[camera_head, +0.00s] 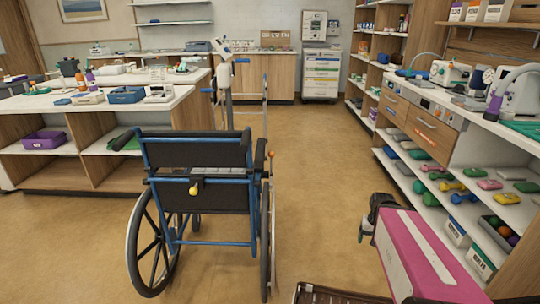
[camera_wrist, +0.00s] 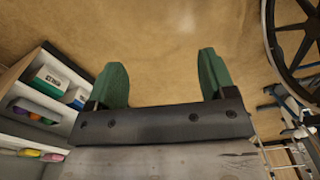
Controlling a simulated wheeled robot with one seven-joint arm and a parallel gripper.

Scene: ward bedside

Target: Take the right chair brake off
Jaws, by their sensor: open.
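The blue-framed wheelchair (camera_head: 197,147) with a black back stands left of centre in the head view, its back toward me. A lever with an orange-red knob (camera_head: 271,154) stands upright at its right side, above the right wheel (camera_head: 266,240). A yellow knob (camera_head: 193,190) shows at the back. My gripper (camera_head: 364,228) is right of the chair and apart from it, low over the floor. In the wrist view its two green fingers (camera_wrist: 161,65) are wide apart with only floor between them. A wheelchair wheel (camera_wrist: 302,42) shows at upper right there.
Open shelves with dumbbells (camera_head: 463,197) and boxes line the right side, close to my arm. A white-topped counter (camera_head: 95,112) stands at left. A wheeled frame (camera_head: 228,90) stands beyond the chair. The floor (camera_head: 325,165) between chair and shelves is clear.

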